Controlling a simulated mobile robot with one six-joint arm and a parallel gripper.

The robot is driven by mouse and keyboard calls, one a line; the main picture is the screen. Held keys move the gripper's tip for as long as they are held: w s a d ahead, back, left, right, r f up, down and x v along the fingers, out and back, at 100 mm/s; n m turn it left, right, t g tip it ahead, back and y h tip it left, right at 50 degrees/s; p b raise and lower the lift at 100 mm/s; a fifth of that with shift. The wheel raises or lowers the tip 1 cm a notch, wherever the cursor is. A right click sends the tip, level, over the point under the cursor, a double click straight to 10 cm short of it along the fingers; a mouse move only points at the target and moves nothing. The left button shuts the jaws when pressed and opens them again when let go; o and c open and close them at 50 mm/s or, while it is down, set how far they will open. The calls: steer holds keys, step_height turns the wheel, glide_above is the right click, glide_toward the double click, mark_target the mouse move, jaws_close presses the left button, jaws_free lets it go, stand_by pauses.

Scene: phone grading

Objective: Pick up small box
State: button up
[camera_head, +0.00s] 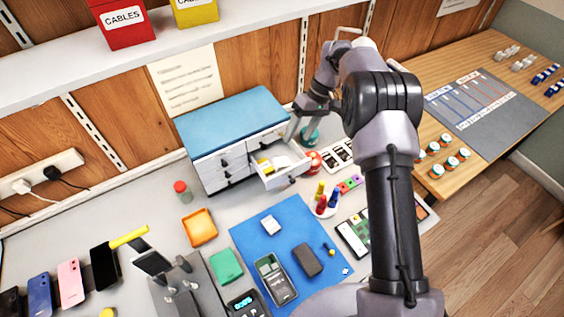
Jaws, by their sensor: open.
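A small white box (270,224) lies on the upper part of the blue mat (249,239). An open drawer (287,178) of the blue-topped cabinet holds yellow and white small items; I cannot tell whether one of them is a box. My gripper (296,138) is open and points down at the cabinet's right front corner, above and behind the open drawer. It is well apart from the white box on the mat. Nothing shows between its fingers. My arm hides part of the bench to the right.
A shelf (190,50) overhangs the back.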

mark_target(284, 162)
steer(key=b+x, duration=0.2)
steer(key=x, duration=0.9)
steer(key=shift+a+f+b, duration=0.15)
steer(key=shift+a+b, duration=0.05)
steer(key=shift+b, duration=0.1)
steer(key=shift+c, duration=0.2)
